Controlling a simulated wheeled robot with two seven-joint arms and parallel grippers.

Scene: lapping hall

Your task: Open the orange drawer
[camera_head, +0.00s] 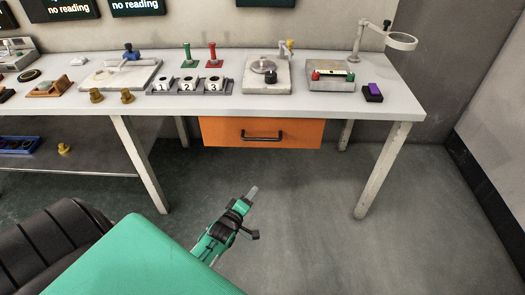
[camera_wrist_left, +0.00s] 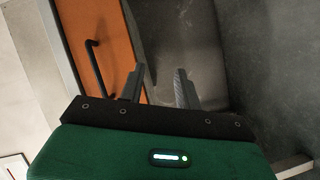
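The orange drawer (camera_head: 225,133) hangs under the white table top and looks closed. Its black bar handle (camera_head: 262,137) is on the front face. My left gripper (camera_head: 253,212) is in front of and below the drawer, over the floor and apart from the handle. In the left wrist view my left gripper (camera_wrist_left: 160,68) has its two fingers spread with nothing between them. The drawer also shows there (camera_wrist_left: 110,35), with the handle (camera_wrist_left: 95,68) left of the fingers. My right gripper is in neither view.
The white table (camera_head: 330,107) carries three numbered cups (camera_head: 190,84), stone plates, a magnifier lamp (camera_head: 400,41) and other small items. Table legs (camera_head: 383,170) stand on both sides of the drawer. A lower shelf (camera_head: 80,162) is at left. The floor before the drawer is clear.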

